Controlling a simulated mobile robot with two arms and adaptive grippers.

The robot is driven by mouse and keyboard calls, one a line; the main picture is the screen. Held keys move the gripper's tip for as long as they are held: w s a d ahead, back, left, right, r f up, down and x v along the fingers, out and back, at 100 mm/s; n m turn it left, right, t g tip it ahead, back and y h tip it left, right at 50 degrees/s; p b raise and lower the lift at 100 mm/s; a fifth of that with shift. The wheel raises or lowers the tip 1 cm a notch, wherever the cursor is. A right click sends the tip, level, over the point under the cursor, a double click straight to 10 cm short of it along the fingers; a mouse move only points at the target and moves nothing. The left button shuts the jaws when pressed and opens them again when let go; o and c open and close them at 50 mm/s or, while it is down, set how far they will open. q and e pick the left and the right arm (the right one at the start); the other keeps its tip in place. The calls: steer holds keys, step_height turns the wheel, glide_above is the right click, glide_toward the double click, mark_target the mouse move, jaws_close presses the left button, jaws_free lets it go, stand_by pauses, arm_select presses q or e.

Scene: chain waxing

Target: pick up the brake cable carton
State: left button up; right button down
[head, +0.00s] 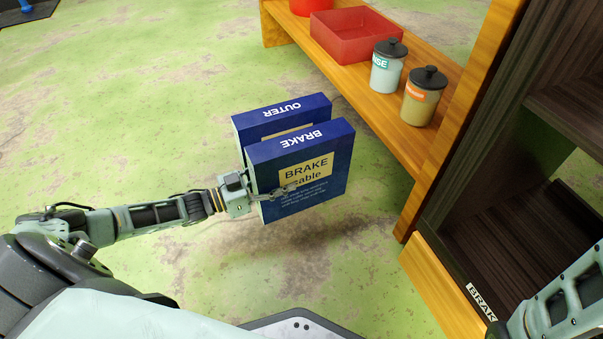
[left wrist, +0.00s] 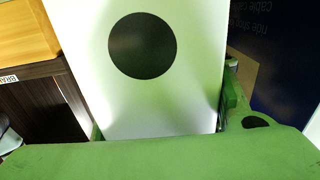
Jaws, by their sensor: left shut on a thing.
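The brake cable carton (head: 334,175) is a dark blue upright box with "BRAKE" on its top edge and a yellow label on its front. My left gripper (head: 262,192) is shut on its left edge, with one finger across the front face. In the left wrist view the carton's pale end panel (left wrist: 190,75) with a dark round spot sits between the fingers. A similar blue carton marked "OUTER" (head: 298,104) is close behind it. Its blue face (left wrist: 287,65) shows at the right of the wrist view. What supports the OUTER carton is hidden. My right gripper is out of view.
To the right, a wooden shelf (head: 408,152) bears a red bin (head: 350,40) and two lidded jars (head: 387,68) (head: 424,97). A dark cabinet compartment (head: 500,235) with a "BRAK" tag (head: 481,301) is at the lower right.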

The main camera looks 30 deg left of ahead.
arm_select(q)
jaws_close()
steer(key=shift+r, duration=0.15)
steer(key=shift+r, duration=0.1)
